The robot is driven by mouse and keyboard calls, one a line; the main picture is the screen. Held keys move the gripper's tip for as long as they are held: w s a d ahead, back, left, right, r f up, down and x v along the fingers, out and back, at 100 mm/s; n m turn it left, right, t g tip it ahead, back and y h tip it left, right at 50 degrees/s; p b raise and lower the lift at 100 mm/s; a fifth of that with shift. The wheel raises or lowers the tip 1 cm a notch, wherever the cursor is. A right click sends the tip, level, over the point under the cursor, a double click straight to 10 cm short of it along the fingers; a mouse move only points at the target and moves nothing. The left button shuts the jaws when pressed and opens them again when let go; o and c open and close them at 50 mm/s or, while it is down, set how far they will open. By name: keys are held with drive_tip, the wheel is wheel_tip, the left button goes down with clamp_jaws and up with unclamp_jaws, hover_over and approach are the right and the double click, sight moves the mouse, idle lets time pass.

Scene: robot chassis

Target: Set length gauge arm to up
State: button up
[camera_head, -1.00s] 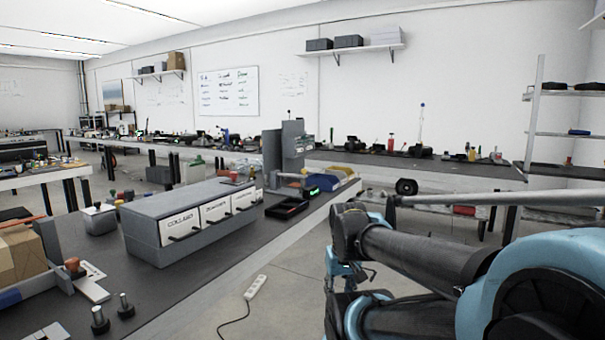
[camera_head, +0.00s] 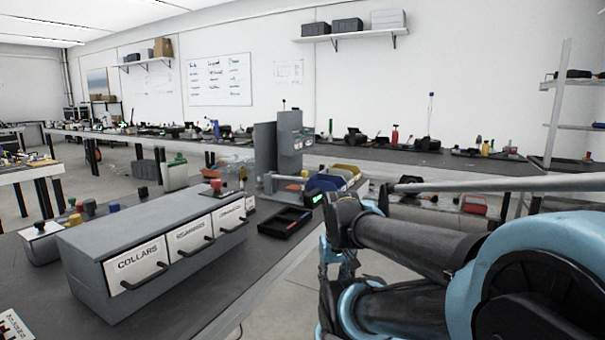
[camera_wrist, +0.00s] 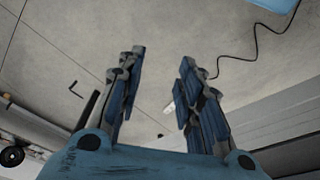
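A grey bench device with a green-lit display (camera_head: 316,198) sits toward the far end of the near workbench, just beyond a black tray. It looks like the length gauge. A pale horizontal bar (camera_head: 285,178) with a yellowish piece shows beside it, but whether this is the gauge arm and how it is set are too small to tell. My gripper (camera_wrist: 162,58) is open and empty in the wrist view, above the bare floor. In the head view my arm is at the right, apart from the gauge, and my gripper is mostly hidden behind it.
A grey drawer cabinet (camera_head: 150,245) with labelled drawers stands on the near workbench (camera_head: 190,310). A black tray (camera_head: 285,222), a tall grey panel (camera_head: 265,160) and yellow and blue bins (camera_head: 342,172) stand near the gauge.

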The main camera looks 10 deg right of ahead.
drive_tip(key=shift+w, duration=0.25)
drive_tip(key=o, duration=0.3)
wheel_tip(320, 180, up, 29)
drive_tip(key=n+t+y, duration=0.1)
drive_tip(key=n+t, duration=0.1)
drive_tip(key=t, duration=0.5)
hover_over(305, 172)
drive_tip(key=s+d, duration=0.2)
drive_tip(key=s, duration=0.8)
drive_tip(key=x, duration=1.7)
drive_tip(key=shift+s+a+f, duration=0.15)
drive_tip(key=shift+s+a, duration=0.1)
drive_tip(key=shift+a, duration=0.15)
drive_tip(key=shift+s, duration=0.1)
clamp_jaws()
drive_tip(key=shift+d, duration=0.1)
